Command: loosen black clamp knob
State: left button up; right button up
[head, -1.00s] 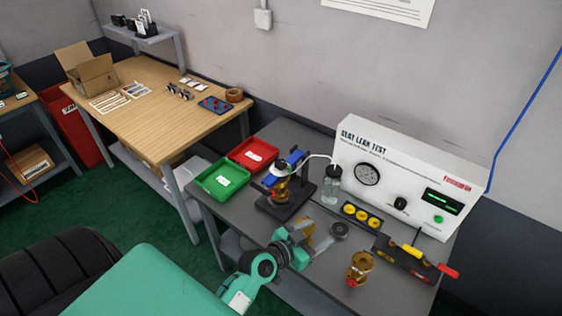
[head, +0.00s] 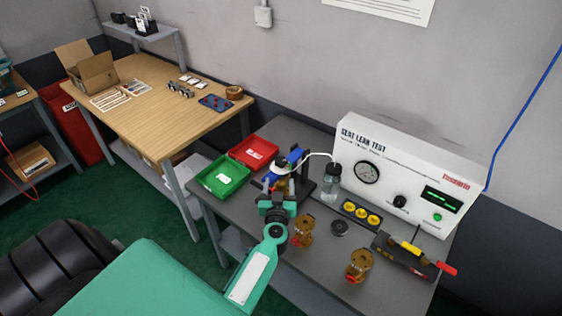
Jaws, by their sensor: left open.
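The test stand with its blue clamp (head: 286,162) is on the grey bench, left of the white tester. A small dark part at the top of the clamp (head: 296,151) looks like the black knob, but it is too small to be sure. My left gripper (head: 279,184) is open at the front of the stand, just below the clamp. It hides the stand's lower part and most of what sits in it. I cannot tell whether the fingers touch anything. My right gripper is out of view.
A green tray (head: 208,190) and a red tray (head: 262,141) lie left of the stand. A glass bottle (head: 331,186) stands right of it. Two brass valves (head: 303,231) (head: 358,267) stand in front.

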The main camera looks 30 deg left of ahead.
aim_at(281, 166)
pick_arm(q)
jog(key=x, duration=1.1)
jog(key=shift+w, duration=0.1)
jog(key=c, duration=1)
